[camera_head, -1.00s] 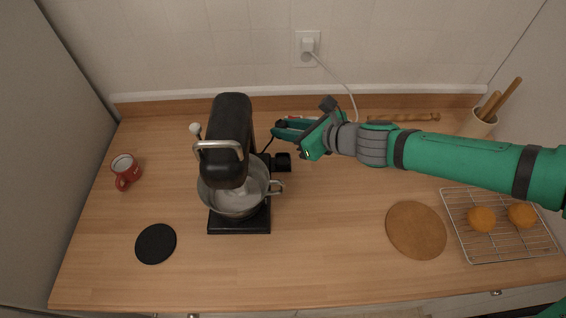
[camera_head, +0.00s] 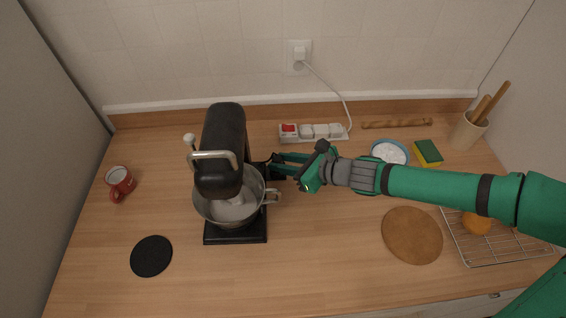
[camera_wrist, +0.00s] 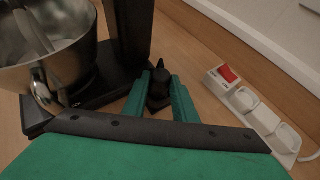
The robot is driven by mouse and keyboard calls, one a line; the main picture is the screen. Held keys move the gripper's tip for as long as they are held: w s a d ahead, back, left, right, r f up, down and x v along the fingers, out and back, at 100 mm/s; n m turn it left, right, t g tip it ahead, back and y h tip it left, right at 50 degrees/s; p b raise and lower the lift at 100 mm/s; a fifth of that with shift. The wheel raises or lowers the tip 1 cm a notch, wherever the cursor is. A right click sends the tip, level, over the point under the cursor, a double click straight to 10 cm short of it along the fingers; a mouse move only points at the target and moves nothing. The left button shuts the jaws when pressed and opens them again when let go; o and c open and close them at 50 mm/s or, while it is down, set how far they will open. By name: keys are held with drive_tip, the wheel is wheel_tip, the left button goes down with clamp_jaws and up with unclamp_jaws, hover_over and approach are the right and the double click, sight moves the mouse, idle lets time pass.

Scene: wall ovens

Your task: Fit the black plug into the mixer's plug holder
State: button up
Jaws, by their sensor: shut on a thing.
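The black stand mixer (camera_head: 222,135) with its steel bowl stands left of the middle of the counter. In the wrist view its bowl (camera_wrist: 45,50) and dark base are at the left. My gripper (camera_head: 273,168) is at the mixer's right side, pointing left. In the wrist view its green fingers (camera_wrist: 158,95) are shut on the black plug (camera_wrist: 160,76), which shows between the fingertips just beside the mixer. The plug holder cannot be clearly told apart from the plug and the dark mixer body, so I cannot tell whether the plug sits in it.
A power strip (camera_head: 311,132) with a red switch lies behind my gripper, and it also shows in the wrist view (camera_wrist: 243,98). A brown round mat (camera_head: 412,235) and wire rack (camera_head: 500,250) are at right.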

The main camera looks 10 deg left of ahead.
drive_tip(key=shift+f, duration=0.3)
drive_tip(key=shift+f, duration=0.1)
drive_tip(key=o, duration=1.1)
drive_tip(key=shift+w, duration=0.1)
drive_tip(key=shift+c, duration=0.2)
drive_tip(key=v, duration=1.2)
